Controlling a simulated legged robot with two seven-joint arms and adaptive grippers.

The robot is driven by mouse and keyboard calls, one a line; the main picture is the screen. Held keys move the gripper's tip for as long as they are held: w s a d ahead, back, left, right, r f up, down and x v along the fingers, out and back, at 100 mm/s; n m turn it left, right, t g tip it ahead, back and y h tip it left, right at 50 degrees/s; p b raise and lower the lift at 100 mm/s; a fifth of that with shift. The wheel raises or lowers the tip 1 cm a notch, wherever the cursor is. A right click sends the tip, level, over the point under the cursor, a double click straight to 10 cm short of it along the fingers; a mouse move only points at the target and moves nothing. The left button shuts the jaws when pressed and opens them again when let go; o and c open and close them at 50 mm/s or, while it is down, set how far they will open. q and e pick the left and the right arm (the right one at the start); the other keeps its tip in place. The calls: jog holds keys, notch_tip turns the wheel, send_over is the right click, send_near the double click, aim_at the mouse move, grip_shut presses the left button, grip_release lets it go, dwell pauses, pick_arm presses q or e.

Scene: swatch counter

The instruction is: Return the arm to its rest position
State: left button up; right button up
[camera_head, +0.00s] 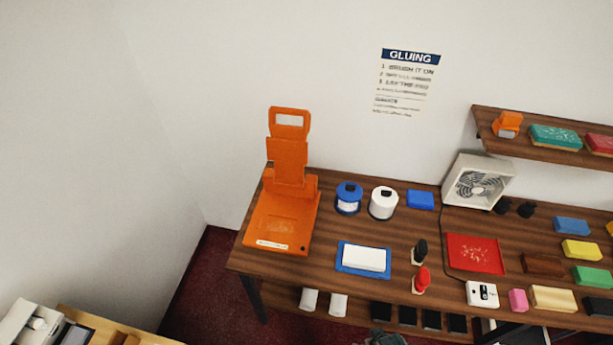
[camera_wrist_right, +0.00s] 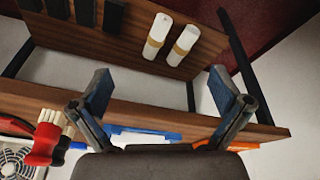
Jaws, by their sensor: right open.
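My right gripper (camera_wrist_right: 160,95) is open in the right wrist view, its two blue-grey fingers spread wide with nothing between them. It is in front of the wooden table's front edge, which runs across behind the fingers. In the head view a small dark part of my right arm (camera_head: 385,338) shows at the bottom edge, close to the front of the wooden table (camera_head: 300,272). Most of that arm is out of the picture. My left gripper is not in view.
An orange press (camera_head: 285,215) and a blue tray with a white block (camera_head: 366,257) stand on the table. Black and red brushes, a red mat (camera_head: 470,253) and a fan (camera_head: 478,182) are farther right. White rolls (camera_wrist_right: 170,38) lie on the lower shelf.

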jog(key=s+f+g+b, duration=0.1)
jog(key=s+f+b, duration=0.25)
jog(key=f, duration=2.05)
jog(key=s+d+f+g+b, duration=0.1)
jog(key=s+d+f+b, duration=0.1)
jog(key=s+f, duration=1.4)
jog(key=shift+s+d+f, duration=0.25)
jog(key=shift+s+d, duration=0.4)
